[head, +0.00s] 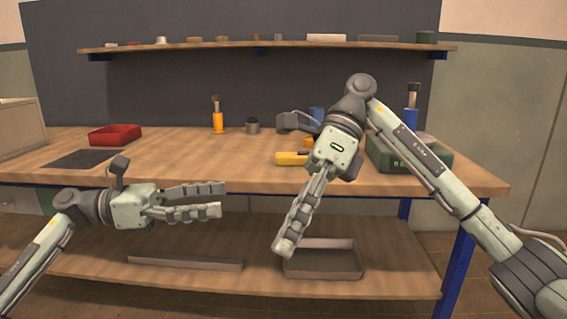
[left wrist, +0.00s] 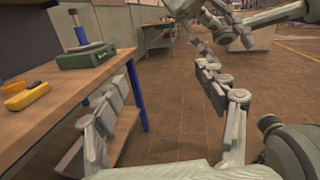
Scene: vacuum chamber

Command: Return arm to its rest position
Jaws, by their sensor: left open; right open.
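My left gripper (head: 222,199) is open and empty in the head view, in front of the workbench's front edge and pointing right. Its two fingers also show in the left wrist view (left wrist: 165,115), spread apart over the floor and lower shelf. My right gripper (head: 285,243) hangs in front of the workbench (head: 225,168), fingers pointing down and to the left. It is empty; from this angle its fingers overlap. The right arm comes in from the lower right, with its elbow raised above the bench top.
On the bench are a red tray (head: 115,134), a dark mat (head: 80,159), an orange-handled tool (head: 218,122), a yellow object (head: 291,158) and a green case (head: 437,160). A shallow tray (head: 323,262) lies on the lower shelf. Open floor (left wrist: 175,130) shows right of the bench in the left wrist view.

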